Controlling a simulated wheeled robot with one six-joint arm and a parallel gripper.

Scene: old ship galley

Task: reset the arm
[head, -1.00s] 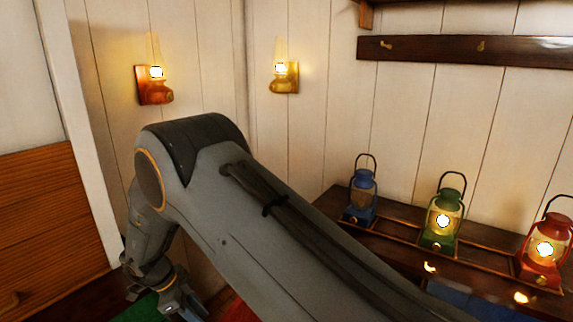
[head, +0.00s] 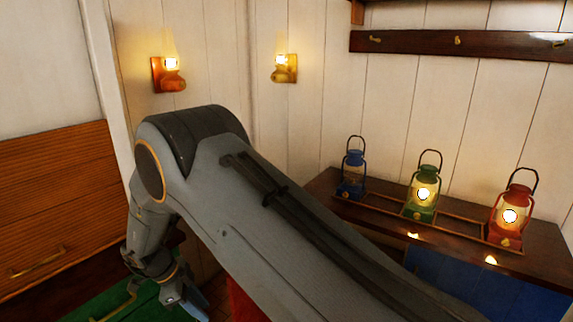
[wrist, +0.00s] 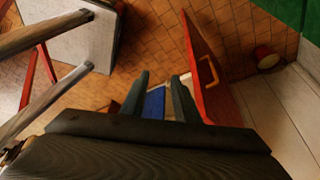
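My arm fills the middle of the head view, bent at the elbow with its forearm hanging down at the left. My gripper (head: 186,302) is low in the head view, partly cut off by the bottom edge. In the wrist view its two dark fingers (wrist: 160,80) stand apart with a gap between them. A blue patch shows in that gap; I cannot tell exactly what it is, but no held object is clear.
A green panel with a brass handle (head: 112,303) lies near my gripper. An open red door (wrist: 208,70) is beside the fingers in the wrist view. Blue (head: 353,176), green (head: 422,205) and red (head: 507,226) lanterns stand on a shelf. Tiled floor shows below.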

